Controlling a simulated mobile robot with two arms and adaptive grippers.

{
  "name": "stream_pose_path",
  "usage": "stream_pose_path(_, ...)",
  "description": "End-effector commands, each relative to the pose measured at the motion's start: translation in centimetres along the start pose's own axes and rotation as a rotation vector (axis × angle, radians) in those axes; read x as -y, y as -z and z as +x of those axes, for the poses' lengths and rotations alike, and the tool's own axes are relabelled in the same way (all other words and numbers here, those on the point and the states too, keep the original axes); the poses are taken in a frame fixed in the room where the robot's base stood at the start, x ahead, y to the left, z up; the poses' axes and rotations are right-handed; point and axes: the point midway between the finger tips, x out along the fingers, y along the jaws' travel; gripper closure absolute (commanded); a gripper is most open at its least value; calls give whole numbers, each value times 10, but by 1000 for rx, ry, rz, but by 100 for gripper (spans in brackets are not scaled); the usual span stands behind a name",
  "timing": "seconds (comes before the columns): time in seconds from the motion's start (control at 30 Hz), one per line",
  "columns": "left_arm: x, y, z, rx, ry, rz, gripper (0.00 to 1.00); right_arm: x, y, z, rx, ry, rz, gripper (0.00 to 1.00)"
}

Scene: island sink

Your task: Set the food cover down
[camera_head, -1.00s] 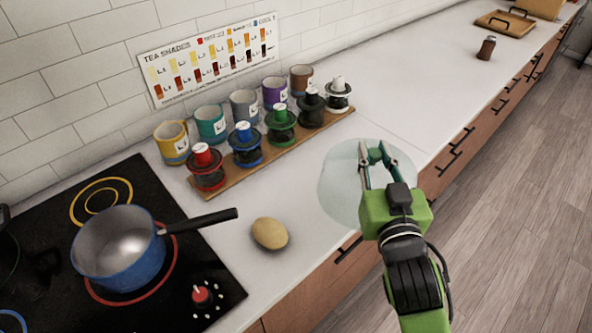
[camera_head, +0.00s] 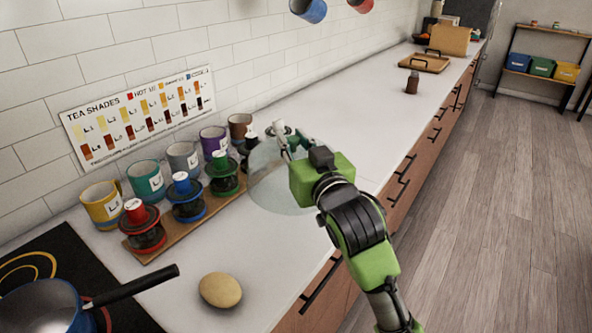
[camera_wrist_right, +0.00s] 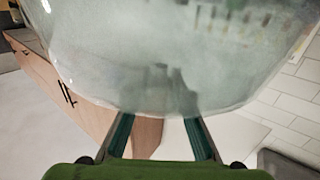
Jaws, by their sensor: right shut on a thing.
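The food cover (camera_head: 266,188) is a clear, pale glassy dome. My right gripper (camera_head: 284,142) is shut on it near its top in the head view. The cover is over the white counter (camera_head: 340,115), in front of the right end of the jar rack, and partly hides the dark and white-topped jars behind it. I cannot tell whether its rim touches the counter. In the right wrist view the dome (camera_wrist_right: 165,50) fills most of the picture beyond the two fingers (camera_wrist_right: 158,135). My left gripper is not in view.
Several lidded jars stand on a wooden rack (camera_head: 160,252), with mugs (camera_head: 146,182) behind. A tan egg-shaped thing (camera_head: 220,290) lies in front. A blue pot (camera_head: 45,308) is on the stove at left. The counter beyond is clear up to a brown shaker (camera_head: 412,83).

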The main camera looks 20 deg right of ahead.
Motion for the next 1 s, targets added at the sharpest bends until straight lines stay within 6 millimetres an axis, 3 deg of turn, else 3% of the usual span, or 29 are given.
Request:
stream_pose_path(0.1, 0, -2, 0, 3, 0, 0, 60, -17, -22, 19, 5, -2, -2, 100)
stream_pose_path(0.3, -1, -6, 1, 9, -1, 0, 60, -32, -49, 37, 0, -1, 0, 100)
stream_pose_path(0.47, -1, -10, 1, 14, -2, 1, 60, -37, -58, 43, -1, 0, 0, 100)
stream_pose_path(0.7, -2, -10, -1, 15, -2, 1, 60, -41, -90, 47, 1, 1, 2, 100)
stream_pose_path(1.0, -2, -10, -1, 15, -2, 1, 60, -41, -95, 47, -3, 1, 0, 100)
